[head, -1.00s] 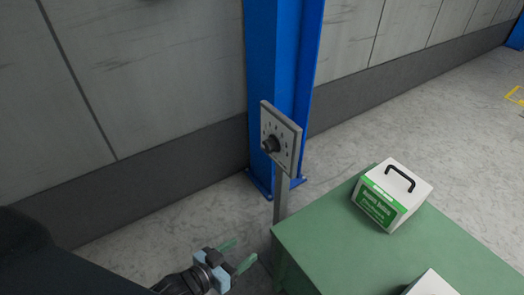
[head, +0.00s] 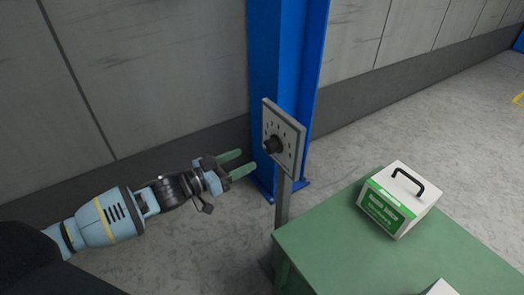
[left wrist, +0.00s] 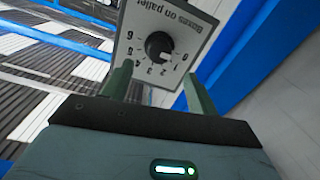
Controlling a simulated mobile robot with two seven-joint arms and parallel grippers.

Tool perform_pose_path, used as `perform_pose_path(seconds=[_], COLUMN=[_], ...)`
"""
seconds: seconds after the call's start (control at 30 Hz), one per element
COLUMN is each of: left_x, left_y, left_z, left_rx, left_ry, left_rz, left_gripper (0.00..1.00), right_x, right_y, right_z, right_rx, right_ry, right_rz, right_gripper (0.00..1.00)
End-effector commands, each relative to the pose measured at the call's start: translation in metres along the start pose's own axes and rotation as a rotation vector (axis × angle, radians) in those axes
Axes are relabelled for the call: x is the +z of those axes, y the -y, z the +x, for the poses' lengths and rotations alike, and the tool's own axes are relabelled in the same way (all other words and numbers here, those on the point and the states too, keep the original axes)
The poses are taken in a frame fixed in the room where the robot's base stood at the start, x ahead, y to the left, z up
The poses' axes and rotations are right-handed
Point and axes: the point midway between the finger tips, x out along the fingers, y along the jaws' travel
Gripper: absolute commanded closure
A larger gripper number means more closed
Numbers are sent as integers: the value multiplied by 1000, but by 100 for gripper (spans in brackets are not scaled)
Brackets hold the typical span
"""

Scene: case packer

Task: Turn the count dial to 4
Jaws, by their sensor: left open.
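The count dial is a black knob (head: 273,145) on a grey square plate (head: 290,142) atop a post. In the left wrist view the knob (left wrist: 158,45) sits on a white face (left wrist: 185,30), seen tilted and reading "Boxes on pallet", with numbers around it. A white mark on the knob points towards the low numbers; I cannot tell exactly which. My left gripper (head: 247,160) is open and empty, just left of and a little below the knob in the head view, apart from it. Its green fingers frame the lower part of the dial in the left wrist view.
A blue column (head: 285,60) stands behind the dial post, against a grey panelled wall (head: 150,80). A green table (head: 350,255) is at the lower right with a white and green handled box (head: 397,200) on it. Another pale box is cut off at the bottom edge.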

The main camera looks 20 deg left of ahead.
Motion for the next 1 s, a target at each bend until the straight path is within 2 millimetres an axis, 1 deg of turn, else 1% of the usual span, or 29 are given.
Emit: perform_pose_path(seconds=[0.17, 0.3, 0.5, 0.67, 0.9, 0.93, 1.0], left_x=[-2, -2, 0, -1, 0, 0, 0], left_y=[-1, 0, -1, 0, 0, 0, 0], left_z=[22, 44, 67, 74, 74, 74, 74], left_rx=[1, 0, 0, 0, 0, 0, 0], left_ry=[-4, -4, -1, -1, 0, 0, 0], left_rz=[1, 1, 1, 2, 1, 1, 1], left_gripper=[41, 41, 41, 41, 41, 44, 53], right_x=[2, 6, 9, 9, 6, 6, 4], right_y=[0, 1, 0, 0, -1, -1, -1], right_z=[-1, -3, -4, -4, -2, -2, -1], right_rx=[-1, -1, -2, -2, -1, -1, 0], right_ry=[6, 13, 19, 19, 13, 12, 9], right_rz=[0, 0, -2, -3, -4, -5, -5], right_gripper=[64, 64, 64, 64, 64, 64, 64])
